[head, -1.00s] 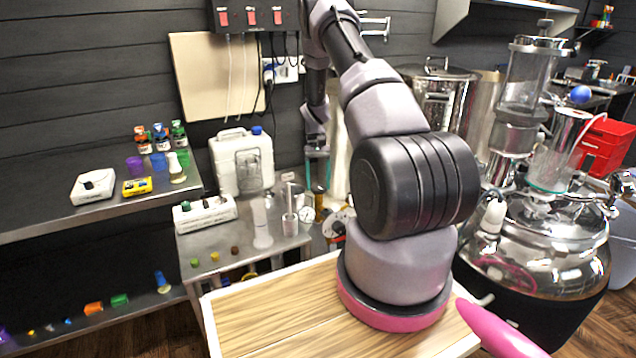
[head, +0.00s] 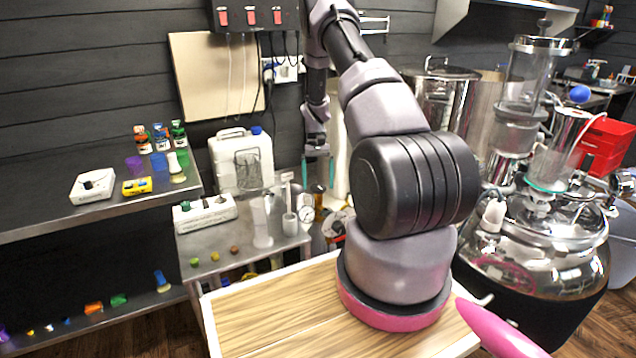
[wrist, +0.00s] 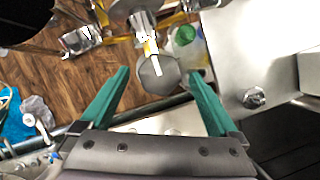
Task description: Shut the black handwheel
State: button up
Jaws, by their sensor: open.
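In the wrist view, a dark grey faceted wheel (wrist: 158,75) with a pale stripe sits between and just beyond my fingertips; it looks like the handwheel, though its colour reads grey rather than black. My gripper (wrist: 158,90) is open, with one green finger on either side of the wheel and a visible gap to each. In the head view my gripper (head: 318,178) hangs behind the small steel table, pointing down. I cannot make out the handwheel clearly there, as my arm and small fittings crowd that spot.
A white jerrycan (head: 228,165) and a white power strip (head: 205,213) stand on the steel table left of my gripper. A shiny kettle (head: 540,245) stands at right. In the wrist view, a steel surface (wrist: 240,50) lies right and wood floor (wrist: 60,85) shows left.

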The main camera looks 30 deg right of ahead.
jog(key=v, duration=1)
jog(key=shift+r, duration=0.25)
